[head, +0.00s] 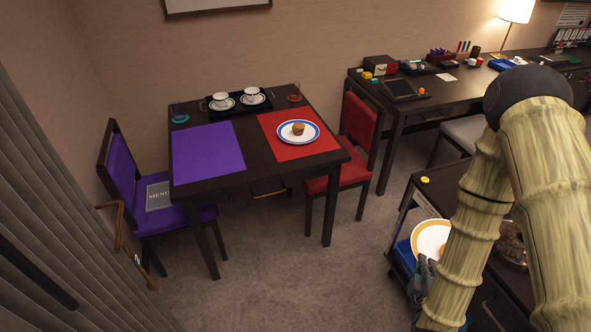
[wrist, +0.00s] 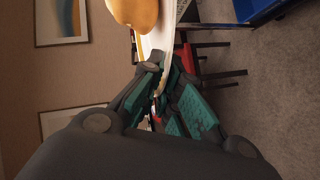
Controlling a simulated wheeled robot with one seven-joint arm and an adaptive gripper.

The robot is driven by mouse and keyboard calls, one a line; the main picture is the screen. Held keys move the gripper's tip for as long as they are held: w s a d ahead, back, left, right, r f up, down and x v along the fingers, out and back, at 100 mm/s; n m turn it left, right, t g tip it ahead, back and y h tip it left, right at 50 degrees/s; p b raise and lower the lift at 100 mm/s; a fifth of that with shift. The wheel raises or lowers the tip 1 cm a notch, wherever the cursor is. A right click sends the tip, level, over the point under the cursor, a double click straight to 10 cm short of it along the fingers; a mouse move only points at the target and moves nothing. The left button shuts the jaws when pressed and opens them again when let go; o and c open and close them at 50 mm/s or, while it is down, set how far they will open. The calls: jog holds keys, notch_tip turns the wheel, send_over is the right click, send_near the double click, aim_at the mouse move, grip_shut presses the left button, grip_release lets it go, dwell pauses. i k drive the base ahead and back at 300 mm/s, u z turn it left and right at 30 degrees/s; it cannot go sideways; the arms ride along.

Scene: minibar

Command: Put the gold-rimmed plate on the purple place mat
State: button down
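The gold-rimmed plate (head: 430,232) is white with a gold band, at the lower right of the head view, by the trolley. My gripper (head: 422,272) is at its near edge. In the wrist view, the plate (wrist: 166,42) is seen nearly edge-on, its rim between the fingers of my gripper (wrist: 163,85), which look closed on it. A rounded orange-tan item (wrist: 134,12) shows against the plate's face there. The purple place mat (head: 208,152) lies bare on the left half of the dark table, well left of my gripper.
A tray with two cups (head: 221,99) stands behind the mats, and a glass on a teal coaster (head: 180,118). Purple (head: 122,165) and red (head: 360,125) chairs flank the table. Carpet before it is clear.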

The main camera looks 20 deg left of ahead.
aim_at(209, 160)
jog(key=u, duration=0.05)
jog(key=k, duration=0.5)
jog(key=z, duration=0.35)
jog(key=i, duration=1.4)
jog(key=u, duration=2.7)
